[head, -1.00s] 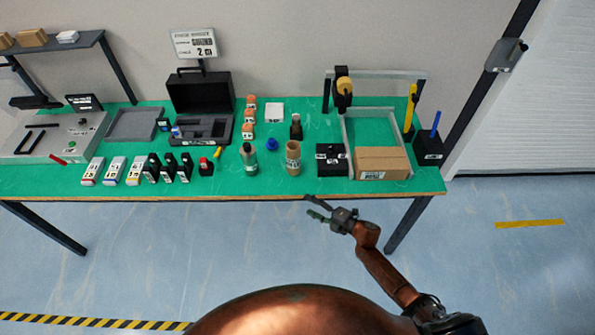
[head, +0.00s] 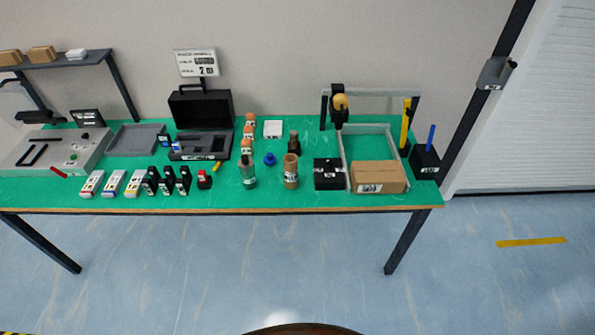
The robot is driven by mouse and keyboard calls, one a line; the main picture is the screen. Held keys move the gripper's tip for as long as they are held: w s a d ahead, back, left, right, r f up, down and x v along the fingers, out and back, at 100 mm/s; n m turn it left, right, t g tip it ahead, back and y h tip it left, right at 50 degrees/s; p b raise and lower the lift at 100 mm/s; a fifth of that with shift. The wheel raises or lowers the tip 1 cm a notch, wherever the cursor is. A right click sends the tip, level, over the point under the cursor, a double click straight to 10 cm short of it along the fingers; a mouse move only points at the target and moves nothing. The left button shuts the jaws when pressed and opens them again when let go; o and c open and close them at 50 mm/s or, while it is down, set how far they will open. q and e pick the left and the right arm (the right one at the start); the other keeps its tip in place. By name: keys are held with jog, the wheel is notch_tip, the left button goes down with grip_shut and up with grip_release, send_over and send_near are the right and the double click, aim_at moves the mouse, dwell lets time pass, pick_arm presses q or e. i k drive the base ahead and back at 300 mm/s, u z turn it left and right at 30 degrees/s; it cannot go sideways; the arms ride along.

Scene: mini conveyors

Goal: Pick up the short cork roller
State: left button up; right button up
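A tan, cork-coloured upright cylinder (head: 291,172) with a pale label stands near the front edge of the green-topped table (head: 325,203). I cannot tell for sure whether it is the short cork roller. A grey-green bottle (head: 247,172) stands to its left and a black box (head: 327,174) to its right. Neither of my grippers is in the head view.
A black open case (head: 202,120), small cartridges (head: 152,181) and a grey tray (head: 137,138) fill the left half. The floor in front is clear.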

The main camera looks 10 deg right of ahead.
aim_at(293, 134)
jog(key=z, duration=0.25)
jog(key=i, duration=1.25)
jog(key=z, duration=0.1)
